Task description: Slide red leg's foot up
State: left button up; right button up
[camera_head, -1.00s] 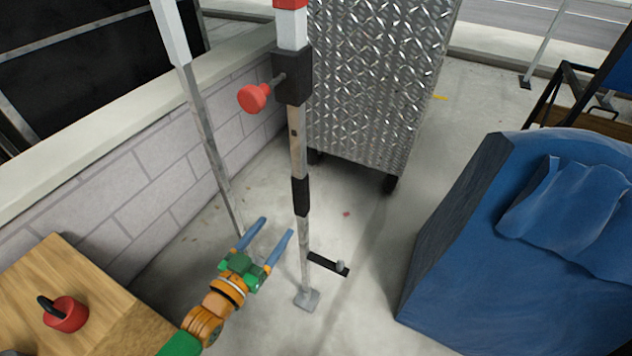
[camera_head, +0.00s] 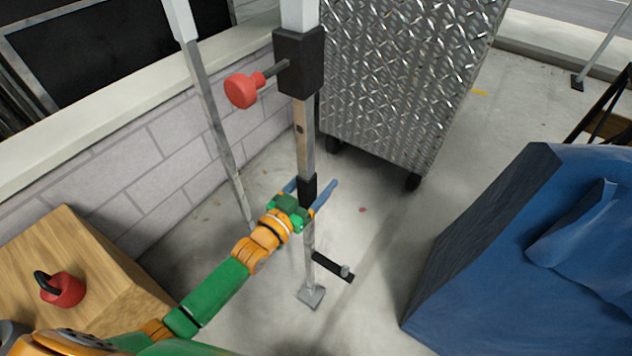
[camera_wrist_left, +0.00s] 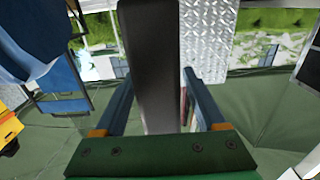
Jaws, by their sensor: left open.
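The leg (camera_head: 304,142) stands upright in the middle of the head view, with a black collar and a red knob (camera_head: 242,91) near its top. A black sleeve (camera_head: 308,187) is lower on it, and a flat metal foot (camera_head: 311,296) rests on the floor. My left gripper (camera_head: 314,193) is open at the black sleeve, with its blue fingers on either side of the leg. In the left wrist view a dark post, part of the leg (camera_wrist_left: 149,50), stands between the open fingers (camera_wrist_left: 158,108). My right gripper is not in view.
A grey block wall (camera_head: 170,160) is on the left, with a second thin metal leg (camera_head: 222,130) before it. A diamond-plate metal box (camera_head: 400,80) stands behind. A blue covered block (camera_head: 540,250) is at right.

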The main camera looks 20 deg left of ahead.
pick_arm(q)
grip_shut()
dwell(1.4)
